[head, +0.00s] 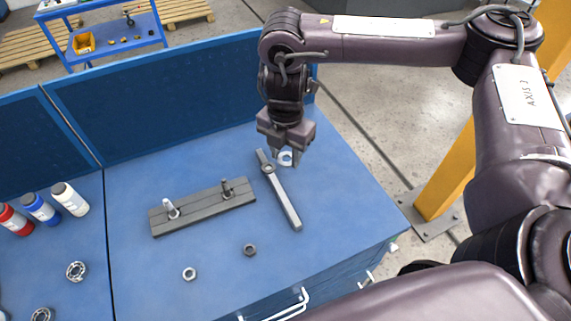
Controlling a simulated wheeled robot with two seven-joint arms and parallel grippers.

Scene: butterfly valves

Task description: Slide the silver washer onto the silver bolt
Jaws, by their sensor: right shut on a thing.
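The silver washer (287,158) is a bright ring between the fingertips of my right gripper (285,155), which is shut on it. They are beside the head of a grey wrench, to the right of the bolts. The silver bolt (171,206) stands upright near the left end of a dark grey slotted block (203,208) on the blue bench. The washer is apart from this bolt. A darker bolt (227,187) stands near the block's right end. My left gripper is not in view.
A silver nut (189,273) and a dark nut (249,250) lie in front. Bottles (41,209) and bearings (76,271) are at left. A blue panel (190,95) rises behind; the bench's right side is clear.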

